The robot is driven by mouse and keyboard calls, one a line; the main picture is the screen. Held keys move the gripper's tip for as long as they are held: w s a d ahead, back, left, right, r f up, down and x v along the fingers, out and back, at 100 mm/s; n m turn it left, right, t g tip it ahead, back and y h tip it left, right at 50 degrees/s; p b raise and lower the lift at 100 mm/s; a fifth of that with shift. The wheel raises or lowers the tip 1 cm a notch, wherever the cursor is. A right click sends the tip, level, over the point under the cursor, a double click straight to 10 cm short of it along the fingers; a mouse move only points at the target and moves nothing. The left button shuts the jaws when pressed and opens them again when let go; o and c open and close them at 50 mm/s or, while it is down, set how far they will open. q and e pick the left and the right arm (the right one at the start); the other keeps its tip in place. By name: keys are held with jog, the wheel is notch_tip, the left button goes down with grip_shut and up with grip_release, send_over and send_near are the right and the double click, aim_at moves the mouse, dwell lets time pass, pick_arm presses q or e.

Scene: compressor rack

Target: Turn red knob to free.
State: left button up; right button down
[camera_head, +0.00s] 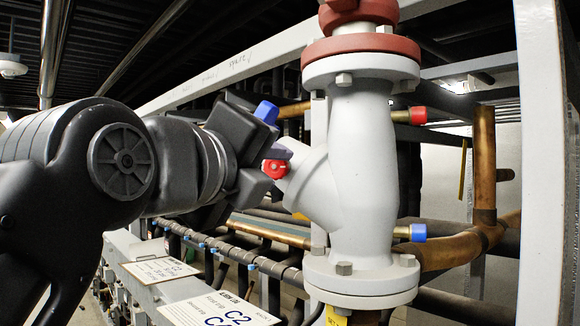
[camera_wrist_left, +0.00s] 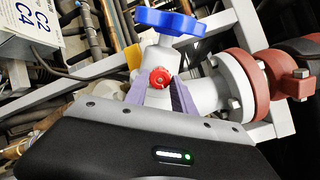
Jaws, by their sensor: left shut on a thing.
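The red knob (camera_head: 275,168) is a small round cap at the left side of a big pale grey valve body (camera_head: 362,160). It also shows in the left wrist view (camera_wrist_left: 159,78), between two purple fingers. My left gripper (camera_head: 278,153) comes in from the left, with its fingers at the knob. The fingers are shut on the knob, one on each side of it; the exact contact is partly hidden. A blue handwheel (camera_wrist_left: 180,22) stands just beyond the knob in the wrist view. My right gripper is not in view.
The valve has red-brown flanges (camera_head: 362,47) above and a bolted grey flange (camera_head: 361,283) below. A red cap (camera_head: 417,115) and a blue cap (camera_head: 417,232) stick out to its right. Copper pipes (camera_head: 484,160) and a white frame post (camera_head: 543,160) stand at the right.

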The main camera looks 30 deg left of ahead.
pick_arm(q)
grip_shut()
jog(key=shift+n, duration=0.4)
jog(key=n, duration=0.3)
jog(key=shift+b, duration=0.35)
jog(key=n, duration=0.9)
jog(key=shift+n+b, duration=0.3)
jog(key=shift+b, duration=0.05)
jog(key=n, duration=0.4)
jog(key=shift+n, duration=0.3)
